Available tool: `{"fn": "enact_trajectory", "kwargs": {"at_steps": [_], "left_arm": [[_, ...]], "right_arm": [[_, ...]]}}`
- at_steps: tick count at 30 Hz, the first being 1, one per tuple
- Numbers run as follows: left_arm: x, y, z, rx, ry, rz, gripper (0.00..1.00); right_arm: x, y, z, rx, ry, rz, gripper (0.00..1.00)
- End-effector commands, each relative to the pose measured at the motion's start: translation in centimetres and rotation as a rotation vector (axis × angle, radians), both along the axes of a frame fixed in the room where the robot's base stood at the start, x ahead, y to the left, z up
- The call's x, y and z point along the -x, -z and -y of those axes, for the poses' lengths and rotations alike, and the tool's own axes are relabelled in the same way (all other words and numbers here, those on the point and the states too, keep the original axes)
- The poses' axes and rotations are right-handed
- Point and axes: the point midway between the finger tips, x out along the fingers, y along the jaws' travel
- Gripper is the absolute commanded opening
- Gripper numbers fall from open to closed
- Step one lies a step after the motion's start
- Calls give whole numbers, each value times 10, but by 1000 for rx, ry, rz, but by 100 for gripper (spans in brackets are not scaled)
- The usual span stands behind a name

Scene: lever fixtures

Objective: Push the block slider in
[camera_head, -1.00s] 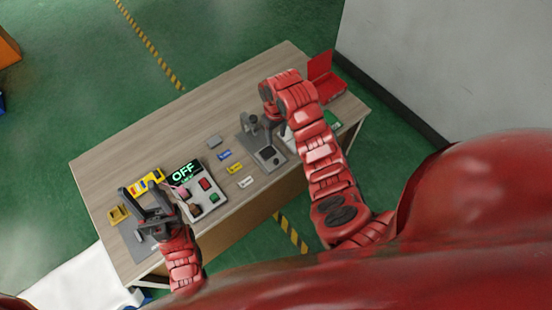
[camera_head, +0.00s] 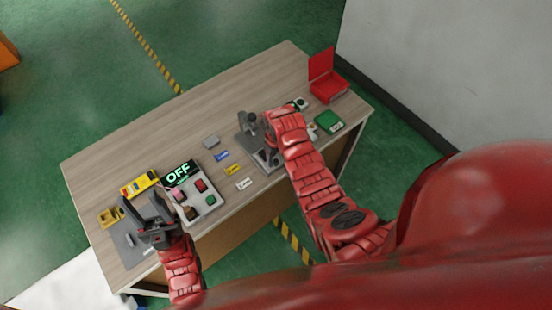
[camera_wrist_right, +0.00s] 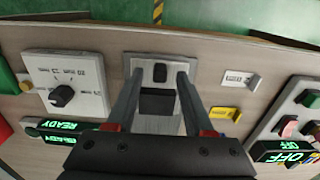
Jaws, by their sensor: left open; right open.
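The slider fixture, a grey plate (camera_head: 247,142) with dark parts, stands near the table's front edge, partly hidden by my right arm in the head view. In the right wrist view the plate (camera_wrist_right: 137,68) carries a small dark rounded part (camera_wrist_right: 160,73) and a larger black block (camera_wrist_right: 157,103). I cannot tell for sure which is the sliding piece. My right gripper (camera_head: 268,133) is open above the fixture; in the wrist view its fingers lie on either side of the dark parts, contact unclear. My left gripper (camera_head: 142,208) is open and empty over the table's left end.
A control box with an OFF display (camera_head: 179,174) and buttons stands between the arms. Blue, yellow and white labels (camera_head: 244,184) lie beside the fixture. The table's back is clear.

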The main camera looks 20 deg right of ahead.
Motion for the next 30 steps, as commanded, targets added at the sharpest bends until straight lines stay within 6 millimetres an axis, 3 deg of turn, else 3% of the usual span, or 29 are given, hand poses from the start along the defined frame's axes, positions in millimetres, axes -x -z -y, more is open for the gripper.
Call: {"fn": "enact_trajectory", "kwargs": {"at_steps": [6, 16, 25, 30], "left_arm": [[0, -5, 0, 0, 0, 0, 50], [0, -5, 0, 0, 0, 0, 50], [0, -5, 0, 0, 0, 0, 50], [0, -5, 0, 0, 0, 0, 50]], "right_arm": [[1, 11, 0, 0, 0, -1, 52], [0, 14, 0, 0, 0, 2, 52], [0, 14, 0, 1, 0, 3, 0], [0, 14, 0, 0, 0, 2, 0]]}}
